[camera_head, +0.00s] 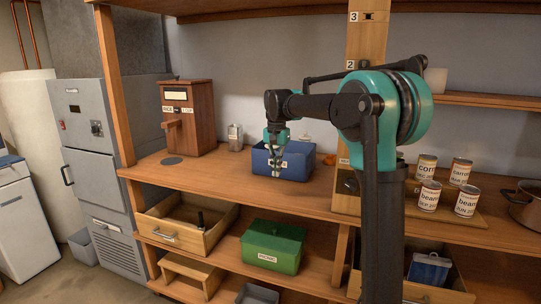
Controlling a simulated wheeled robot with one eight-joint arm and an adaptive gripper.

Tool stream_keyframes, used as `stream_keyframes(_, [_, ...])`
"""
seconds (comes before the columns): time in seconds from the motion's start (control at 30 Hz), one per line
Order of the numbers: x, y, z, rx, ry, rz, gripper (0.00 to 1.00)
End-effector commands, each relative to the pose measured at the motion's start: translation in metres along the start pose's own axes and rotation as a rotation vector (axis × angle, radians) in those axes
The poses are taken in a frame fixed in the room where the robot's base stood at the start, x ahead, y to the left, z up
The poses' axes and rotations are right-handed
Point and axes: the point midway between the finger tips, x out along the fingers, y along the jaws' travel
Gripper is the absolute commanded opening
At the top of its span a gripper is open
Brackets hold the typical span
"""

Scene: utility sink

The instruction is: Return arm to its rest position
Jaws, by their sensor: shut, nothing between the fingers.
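My arm rises at the right of the picture and bends left over the wooden workbench. My gripper (276,174) points down at the front of a blue open box (298,163) on the bench top. Its fingers are together, with nothing seen between them. They cover part of the box's front and its label. I cannot tell whether the fingertips touch the box.
Several cans (427,168) stand on a board at the right, near a pot (526,203). A wooden box with a lever (190,117) and a small metal tin (235,137) stand left. Below are an open drawer (188,222) and a green box (273,247).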

Motion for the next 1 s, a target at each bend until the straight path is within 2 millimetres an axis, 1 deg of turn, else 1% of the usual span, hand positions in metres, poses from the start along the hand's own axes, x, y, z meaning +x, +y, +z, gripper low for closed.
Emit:
stream_keyframes(0.03, [0.003,0.006,0.001,-0.003,0.004,-0.003,0.0])
stream_keyframes(0.23, [0.015,0.023,0.008,-0.027,0.022,-0.016,0.0])
stream_keyframes(0.37, [0.026,0.039,0.014,-0.045,0.038,-0.026,0.0])
stream_keyframes(0.47, [0.037,0.054,0.021,-0.065,0.055,-0.037,0.0])
stream_keyframes(0.67, [0.069,0.097,0.044,-0.118,0.102,-0.058,0.0])
stream_keyframes(0.77, [0.094,0.128,0.066,-0.156,0.14,-0.071,0.0])
stream_keyframes(0.8, [0.106,0.143,0.077,-0.174,0.158,-0.075,0.0])
stream_keyframes(0.87, [0.126,0.165,0.095,-0.204,0.188,-0.081,0.0])
stream_keyframes(0.9, [0.139,0.179,0.109,-0.224,0.209,-0.083,0.0])
stream_keyframes(0.97, [0.159,0.2,0.13,-0.253,0.239,-0.085,0.0])
stream_keyframes(1.0, [0.172,0.213,0.143,-0.272,0.258,-0.085,0.0])
